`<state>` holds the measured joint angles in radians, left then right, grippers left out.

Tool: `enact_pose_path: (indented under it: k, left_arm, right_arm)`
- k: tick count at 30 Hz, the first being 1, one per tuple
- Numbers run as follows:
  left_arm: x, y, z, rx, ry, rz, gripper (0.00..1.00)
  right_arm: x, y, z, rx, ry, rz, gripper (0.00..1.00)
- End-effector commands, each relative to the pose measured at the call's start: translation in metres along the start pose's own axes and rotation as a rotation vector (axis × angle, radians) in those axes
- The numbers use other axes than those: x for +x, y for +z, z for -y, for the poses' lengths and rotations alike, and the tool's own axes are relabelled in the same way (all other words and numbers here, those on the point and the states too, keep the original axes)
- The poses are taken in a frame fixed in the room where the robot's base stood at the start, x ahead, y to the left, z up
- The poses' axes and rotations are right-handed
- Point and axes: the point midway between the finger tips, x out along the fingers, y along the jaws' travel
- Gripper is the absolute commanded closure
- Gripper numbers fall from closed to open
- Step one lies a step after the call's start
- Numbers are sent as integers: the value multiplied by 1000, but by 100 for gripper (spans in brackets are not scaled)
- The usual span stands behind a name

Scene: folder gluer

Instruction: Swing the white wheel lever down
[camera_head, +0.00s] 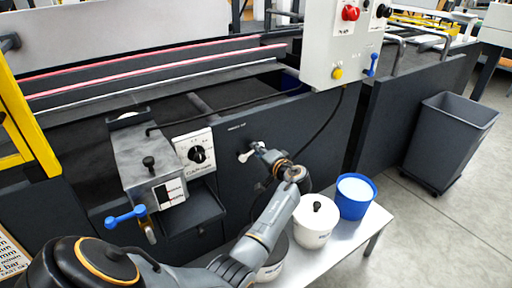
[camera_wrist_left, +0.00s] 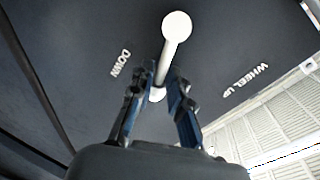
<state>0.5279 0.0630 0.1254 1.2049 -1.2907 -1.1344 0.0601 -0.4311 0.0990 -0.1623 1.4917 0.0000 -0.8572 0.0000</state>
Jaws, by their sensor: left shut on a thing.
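The white wheel lever (camera_head: 244,157) is on the dark side panel of the machine, and only a small white part of it shows at my gripper in the head view. In the left wrist view the lever (camera_wrist_left: 177,27) shows as a round white knob on a white rod. The rod runs down between my fingers to a white base. The label DOWN is on its left and WHEEL UP on its right. My left gripper (camera_head: 260,150), also in the left wrist view (camera_wrist_left: 160,84), is shut on the lever's rod. My right gripper is not in view.
A bench (camera_head: 372,222) below my left forearm holds a white lidded pot (camera_head: 314,232) and a blue tub (camera_head: 354,197). A box with a dial (camera_head: 197,154) and a blue handle (camera_head: 125,216) are to the left. A grey bin (camera_head: 448,140) stands on open floor at right.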

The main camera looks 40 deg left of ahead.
Motion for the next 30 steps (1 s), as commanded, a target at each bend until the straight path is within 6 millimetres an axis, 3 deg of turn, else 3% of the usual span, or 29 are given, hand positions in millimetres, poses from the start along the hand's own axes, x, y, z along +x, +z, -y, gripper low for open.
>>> enact_pose_path:
  k: [12,29,30]
  left_arm:
    - [2,-3,-8,191,-3,31,100]
    - [2,-3,-10,219,-3,36,100]
    - [2,-3,-10,219,-3,36,78]
  right_arm:
    - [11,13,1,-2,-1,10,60]
    - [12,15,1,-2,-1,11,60]
    - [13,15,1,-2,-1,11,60]
